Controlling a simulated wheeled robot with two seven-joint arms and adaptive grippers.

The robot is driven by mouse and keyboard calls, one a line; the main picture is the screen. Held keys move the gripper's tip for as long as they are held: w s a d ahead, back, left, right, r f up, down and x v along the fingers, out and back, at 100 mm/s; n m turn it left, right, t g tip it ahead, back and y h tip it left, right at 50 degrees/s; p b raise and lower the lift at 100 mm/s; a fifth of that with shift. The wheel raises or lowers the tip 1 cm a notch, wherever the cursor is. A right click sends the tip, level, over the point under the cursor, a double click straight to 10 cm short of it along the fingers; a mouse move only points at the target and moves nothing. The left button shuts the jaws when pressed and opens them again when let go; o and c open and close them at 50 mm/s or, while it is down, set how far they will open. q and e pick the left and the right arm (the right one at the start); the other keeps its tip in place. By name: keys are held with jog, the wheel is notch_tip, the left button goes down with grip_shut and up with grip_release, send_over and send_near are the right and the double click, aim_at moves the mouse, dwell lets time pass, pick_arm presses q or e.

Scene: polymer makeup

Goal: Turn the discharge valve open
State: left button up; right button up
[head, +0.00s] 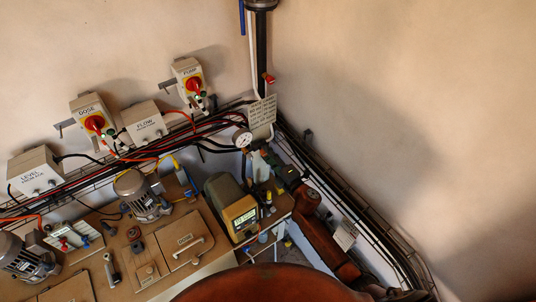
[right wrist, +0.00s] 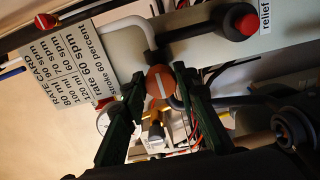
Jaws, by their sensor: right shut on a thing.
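In the right wrist view, a round orange valve knob (right wrist: 160,82) with a white line across its face sits on grey pipework. No label shows on it; I take it for the discharge valve. The white line runs roughly up and down in that view. The two dark green fingers of my right gripper (right wrist: 160,74) are shut on the knob, one on each side. In the head view my right gripper (head: 268,160) reaches the pipework beside the pressure gauge (head: 242,138), and the knob is hidden there. My left gripper is not in view.
A rate card (head: 262,112) hangs by the pipework. A red knob (right wrist: 246,23) labelled relief is close to the right gripper. The pump unit (head: 238,208) with a lit display stands left of it. Cable trays (head: 345,200) run along the bare wall at right.

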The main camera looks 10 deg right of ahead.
jog(key=o, duration=1.1)
jog(key=shift+o, duration=0.2)
jog(key=v, duration=1.2)
jog(key=shift+f, duration=0.1)
